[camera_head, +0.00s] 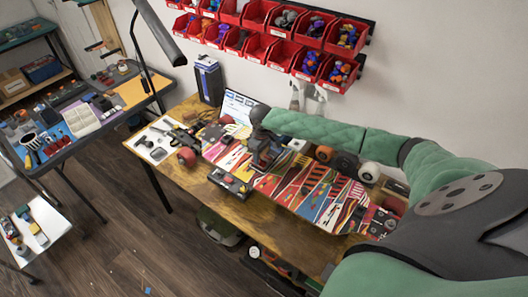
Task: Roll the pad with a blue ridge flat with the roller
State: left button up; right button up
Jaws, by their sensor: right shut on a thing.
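My right gripper (263,157) points down over the middle of the work table (240,214). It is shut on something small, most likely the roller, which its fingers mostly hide. Below it lie long boards with red, white and blue stripes (320,190). A pad with a blue ridge cannot be told apart from the coloured patterns at this size. My left gripper is not in view.
Red wheels (187,156) and a black and red box (231,182) lie left of the gripper. Dark and white wheels (369,172) stand under my right arm. Red bins (309,65) hang on the wall. A black lamp arm (160,38) rises at the back left.

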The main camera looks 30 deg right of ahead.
jog(key=shift+s+a, duration=0.35)
jog(key=shift+a, duration=0.4)
jog(key=shift+w+d, duration=0.4)
jog(key=shift+d, duration=0.45)
jog(key=shift+w+d, duration=0.35)
jog(key=shift+d, duration=0.5)
jog(key=shift+w+d, duration=0.25)
jog(key=shift+d, duration=0.4)
jog(key=shift+w+d, duration=0.25)
jog(key=shift+d, duration=0.4)
notch_tip(320, 180, up, 7)
jog(key=shift+f, duration=0.1)
